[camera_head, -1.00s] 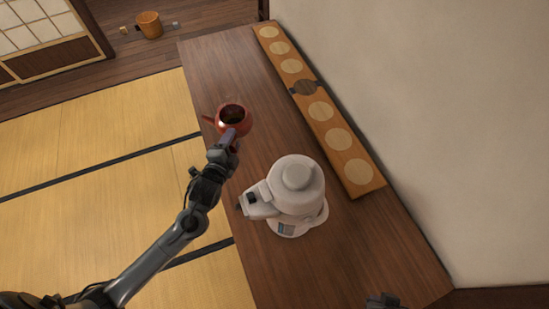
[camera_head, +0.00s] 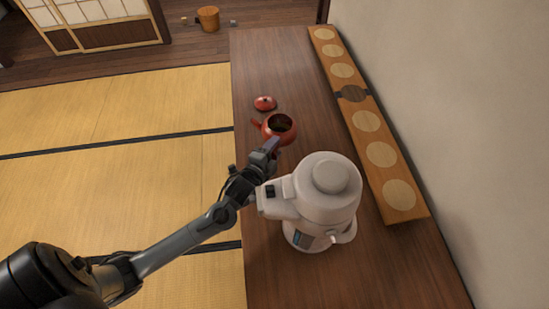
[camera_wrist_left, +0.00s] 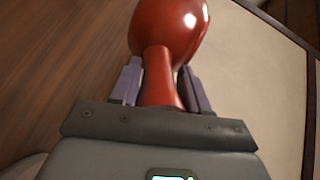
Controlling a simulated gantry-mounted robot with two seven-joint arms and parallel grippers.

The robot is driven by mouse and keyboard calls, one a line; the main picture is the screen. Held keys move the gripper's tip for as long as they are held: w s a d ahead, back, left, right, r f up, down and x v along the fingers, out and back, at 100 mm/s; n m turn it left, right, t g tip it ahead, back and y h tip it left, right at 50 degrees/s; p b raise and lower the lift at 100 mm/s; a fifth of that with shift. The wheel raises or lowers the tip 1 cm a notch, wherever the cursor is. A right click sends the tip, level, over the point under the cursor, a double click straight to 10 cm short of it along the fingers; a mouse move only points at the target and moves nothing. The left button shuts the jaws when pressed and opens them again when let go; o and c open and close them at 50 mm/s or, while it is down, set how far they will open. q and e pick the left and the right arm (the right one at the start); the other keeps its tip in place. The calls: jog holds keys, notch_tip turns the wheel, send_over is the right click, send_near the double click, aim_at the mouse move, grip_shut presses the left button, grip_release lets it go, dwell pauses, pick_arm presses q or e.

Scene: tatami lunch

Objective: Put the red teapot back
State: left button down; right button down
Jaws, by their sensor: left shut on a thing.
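The red teapot (camera_head: 279,129) is lidless, its dark inside showing, over the left part of the wooden counter; whether it touches the counter is unclear. Its spout points left. My left gripper (camera_head: 268,148) is shut on its handle from the near side. In the left wrist view the red handle (camera_wrist_left: 158,80) is between both fingers, with the teapot's round body (camera_wrist_left: 172,25) beyond. The small red lid (camera_head: 264,103) lies on the counter just behind the teapot. My right gripper is not in view.
A white electric kettle (camera_head: 330,185) stands close to the right of my left gripper. A long wooden board with pale round spots (camera_head: 381,154) lies along the wall. The counter behind the lid is clear. Tatami (camera_head: 110,200) lies to the left.

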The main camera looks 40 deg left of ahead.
pick_arm(q)
jog(key=shift+w+f, duration=0.1)
jog(key=shift+f, duration=0.55)
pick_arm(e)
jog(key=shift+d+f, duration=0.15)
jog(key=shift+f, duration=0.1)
pick_arm(q)
notch_tip(320, 180, down, 3)
jog(key=shift+f+b, duration=0.15)
jog(key=shift+b, duration=0.55)
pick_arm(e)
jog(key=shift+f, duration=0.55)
pick_arm(q)
jog(key=c, duration=0.5)
grip_release()
jog(key=shift+f, duration=0.2)
jog(key=shift+c, duration=0.2)
jog(key=shift+r, duration=0.15)
